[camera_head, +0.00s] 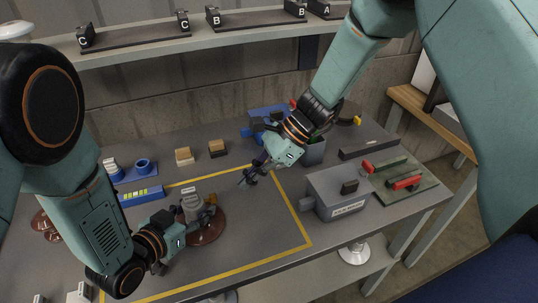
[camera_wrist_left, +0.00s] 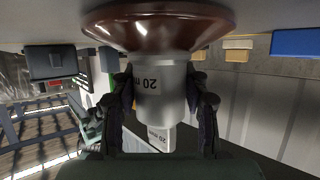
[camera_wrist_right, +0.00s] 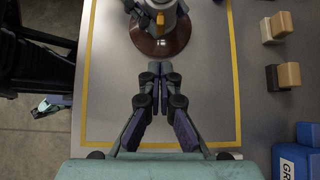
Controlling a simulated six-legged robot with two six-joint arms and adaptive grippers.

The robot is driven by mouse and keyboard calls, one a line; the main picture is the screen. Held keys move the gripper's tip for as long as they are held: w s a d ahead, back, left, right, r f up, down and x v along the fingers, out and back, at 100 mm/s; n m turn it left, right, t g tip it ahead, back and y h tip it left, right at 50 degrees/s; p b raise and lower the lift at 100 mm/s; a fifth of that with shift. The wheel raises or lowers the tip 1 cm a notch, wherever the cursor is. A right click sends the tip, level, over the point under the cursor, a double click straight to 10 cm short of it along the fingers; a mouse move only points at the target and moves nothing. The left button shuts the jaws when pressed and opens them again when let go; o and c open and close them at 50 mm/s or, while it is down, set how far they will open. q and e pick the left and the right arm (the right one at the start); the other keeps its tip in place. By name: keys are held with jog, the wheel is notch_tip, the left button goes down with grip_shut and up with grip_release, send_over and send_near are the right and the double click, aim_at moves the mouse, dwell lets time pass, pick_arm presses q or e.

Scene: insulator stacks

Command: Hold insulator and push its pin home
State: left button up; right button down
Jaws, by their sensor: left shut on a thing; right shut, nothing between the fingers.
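The insulator stands on the table inside the yellow outline, with a brown disc (camera_head: 207,226) below and a grey metal cap marked "20 mm" on top. My left gripper (camera_head: 207,205) is shut on the grey cap (camera_wrist_left: 160,90), one finger on each side in the left wrist view. My right gripper (camera_head: 246,181) is shut and empty above the table, apart from the insulator. In the right wrist view its fingertips (camera_wrist_right: 160,68) are together just short of the brown disc (camera_wrist_right: 160,40).
A grey box (camera_head: 338,192) and a green board with red-handled tools (camera_head: 405,183) stand on the right. Small wooden-topped blocks (camera_head: 217,148) and blue holders (camera_head: 141,195) are behind and left. A shelf (camera_head: 200,42) runs above the back. The yellow-outlined area is mostly clear.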

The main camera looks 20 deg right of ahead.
pick_arm(q)
jog(key=shift+r, duration=0.1)
jog(key=shift+w, duration=0.1)
pick_arm(e)
jog(key=v, duration=0.8)
jog(key=shift+r, duration=0.1)
pick_arm(q)
jog(key=o, duration=1.4)
jog(key=shift+c, duration=0.2)
